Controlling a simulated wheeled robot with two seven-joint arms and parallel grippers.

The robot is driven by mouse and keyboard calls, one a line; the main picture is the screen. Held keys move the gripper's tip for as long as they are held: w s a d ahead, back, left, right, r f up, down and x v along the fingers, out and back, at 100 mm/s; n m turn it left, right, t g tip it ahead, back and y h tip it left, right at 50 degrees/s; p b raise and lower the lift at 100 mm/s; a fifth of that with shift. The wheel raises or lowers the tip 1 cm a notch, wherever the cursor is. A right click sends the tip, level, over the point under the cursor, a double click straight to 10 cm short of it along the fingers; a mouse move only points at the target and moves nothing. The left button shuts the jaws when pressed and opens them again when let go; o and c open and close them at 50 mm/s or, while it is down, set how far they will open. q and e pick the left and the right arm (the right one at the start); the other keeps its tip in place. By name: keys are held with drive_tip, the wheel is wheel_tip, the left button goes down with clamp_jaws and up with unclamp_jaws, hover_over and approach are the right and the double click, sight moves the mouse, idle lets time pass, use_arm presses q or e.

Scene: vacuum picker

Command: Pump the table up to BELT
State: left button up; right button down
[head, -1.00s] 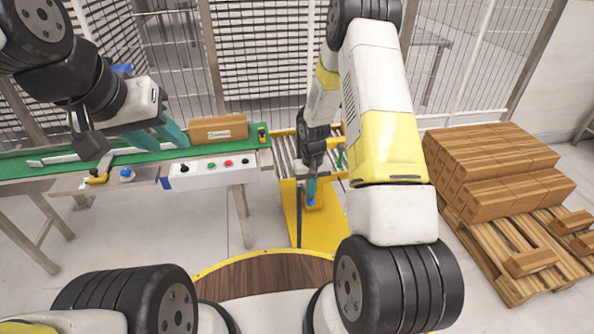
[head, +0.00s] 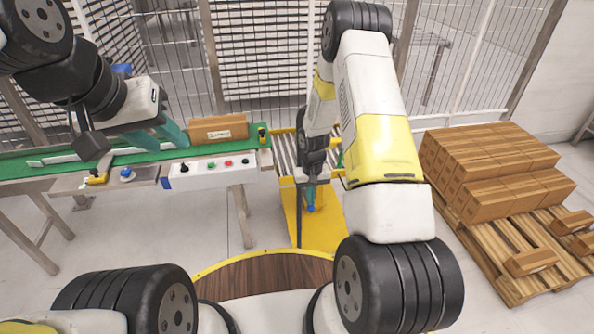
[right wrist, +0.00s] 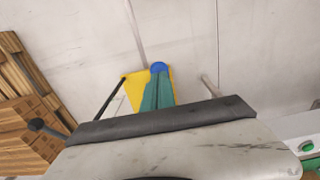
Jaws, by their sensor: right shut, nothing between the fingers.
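The roller-topped lift table (head: 285,152) stands at the right end of the green conveyor belt (head: 55,165), partly hidden by my right arm. Its yellow base (head: 325,235) is on the floor. A blue round pedal pad (head: 311,208) is low over that base; it also shows in the right wrist view (right wrist: 159,67). My right gripper (head: 311,193) is shut and empty, pointing down at the pad. Its teal fingertips (right wrist: 157,88) look to be at the pad; contact cannot be told. My left gripper (head: 160,134) is open and empty above the belt.
A cardboard box (head: 217,130) lies on the belt. A white control panel (head: 210,170) with buttons is on the belt's front side. A pallet (head: 515,265) of stacked boxes (head: 490,165) stands at right. Wire fencing closes the back.

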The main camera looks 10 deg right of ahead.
sight(311, 211)
drive_tip(key=shift+s+f, duration=0.15)
drive_tip(key=shift+f, duration=0.45)
drive_tip(key=shift+s+f, duration=0.15)
drive_tip(key=shift+f, duration=0.45)
drive_tip(key=shift+s+f, duration=0.15)
drive_tip(key=shift+f, duration=1.3)
drive_tip(key=shift+f, duration=1.5)
